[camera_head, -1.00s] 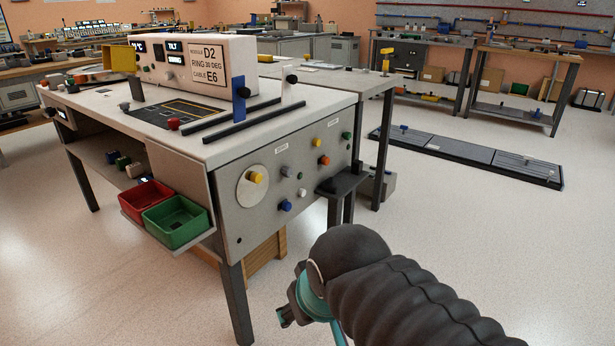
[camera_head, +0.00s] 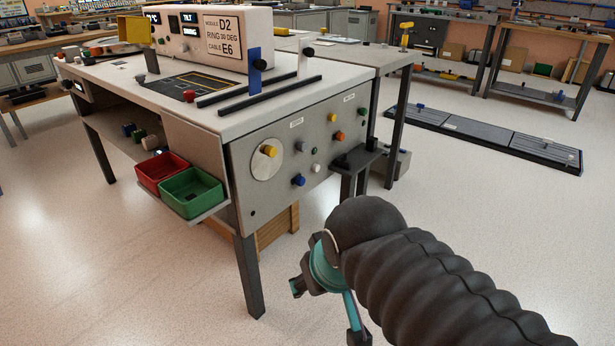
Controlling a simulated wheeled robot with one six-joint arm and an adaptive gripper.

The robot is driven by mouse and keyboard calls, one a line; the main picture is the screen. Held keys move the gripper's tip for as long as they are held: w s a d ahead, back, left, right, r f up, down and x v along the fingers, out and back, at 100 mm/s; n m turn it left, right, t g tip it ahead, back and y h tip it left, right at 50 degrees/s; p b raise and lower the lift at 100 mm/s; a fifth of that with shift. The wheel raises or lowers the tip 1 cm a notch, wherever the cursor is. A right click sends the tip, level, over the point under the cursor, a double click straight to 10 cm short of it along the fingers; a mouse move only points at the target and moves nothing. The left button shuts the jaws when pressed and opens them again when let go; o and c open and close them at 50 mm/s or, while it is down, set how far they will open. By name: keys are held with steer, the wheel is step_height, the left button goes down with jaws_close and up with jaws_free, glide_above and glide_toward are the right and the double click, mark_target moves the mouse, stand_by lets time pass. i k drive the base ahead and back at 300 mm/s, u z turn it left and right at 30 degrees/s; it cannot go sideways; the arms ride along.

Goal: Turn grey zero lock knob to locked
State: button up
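A grey knob (camera_head: 303,147) sits on the grey side panel (camera_head: 245,190) of the workbench, right of a yellow knob (camera_head: 268,151) on a round pale disc. Another grey knob (camera_head: 140,78) stands on the bench top at its left. The panel labels are too small to read, so I cannot tell which is the zero lock knob or how it is set. My gripper (camera_head: 325,305) is in front of the bench, low and apart from the panel. The dark sleeved arm hides part of it, and its finger opening is unclear.
Blue (camera_head: 298,180), orange (camera_head: 338,136) and other knobs share the panel. A red bin (camera_head: 160,170) and a green bin (camera_head: 190,192) jut out at the bench's front left corner. A dark bracket (camera_head: 357,158) sticks out at the panel's right.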

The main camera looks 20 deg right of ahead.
mark_target(302, 146)
steer(key=z, duration=0.55)
steer(key=k, duration=1.3)
steer(key=z, duration=1.15)
steer(key=i, duration=1.5)
steer(key=u, duration=1.05)
steer(key=i, duration=0.5)
steer(key=u, duration=0.5)
